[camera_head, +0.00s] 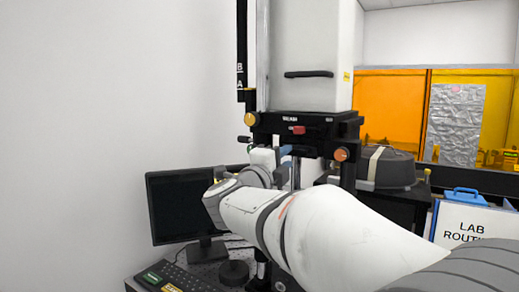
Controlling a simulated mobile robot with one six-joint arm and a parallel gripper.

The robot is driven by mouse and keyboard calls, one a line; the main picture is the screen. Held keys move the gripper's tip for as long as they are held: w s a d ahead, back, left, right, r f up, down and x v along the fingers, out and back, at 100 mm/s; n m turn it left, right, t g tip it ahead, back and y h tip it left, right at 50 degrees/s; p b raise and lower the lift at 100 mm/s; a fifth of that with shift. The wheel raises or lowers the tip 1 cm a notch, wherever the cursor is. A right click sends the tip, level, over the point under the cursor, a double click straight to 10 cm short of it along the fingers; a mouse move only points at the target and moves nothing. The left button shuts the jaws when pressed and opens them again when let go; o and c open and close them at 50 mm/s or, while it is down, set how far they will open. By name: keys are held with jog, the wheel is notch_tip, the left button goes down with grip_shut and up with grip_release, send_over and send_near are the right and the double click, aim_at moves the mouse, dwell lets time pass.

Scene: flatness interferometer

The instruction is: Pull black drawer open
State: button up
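A black, drawer-like unit (318,124) with a small white label and a red knob (298,130) sits under the tall white housing of the instrument. I cannot tell whether it is open or shut. My white arm reaches in from the lower right and bends up at the wrist. My gripper (285,156) is just below the front of the black unit. Its fingers are small and partly hidden, so I cannot tell whether they are open or touch anything. My arm hides the lower part of the instrument.
A dark monitor (178,207) and a black keypad panel (172,279) stand at the left. A grey-black case (388,168) sits right of the instrument. A white lab sign (468,226) and a blue-handled box (461,195) are at the right. Orange panels (388,100) stand behind.

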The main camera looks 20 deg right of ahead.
aim_at(292, 153)
jog(key=p+x, duration=0.1)
jog(key=x, duration=0.4)
jog(key=shift+a, duration=0.1)
jog(key=shift+f, duration=0.1)
grip_shut()
dwell(0.3)
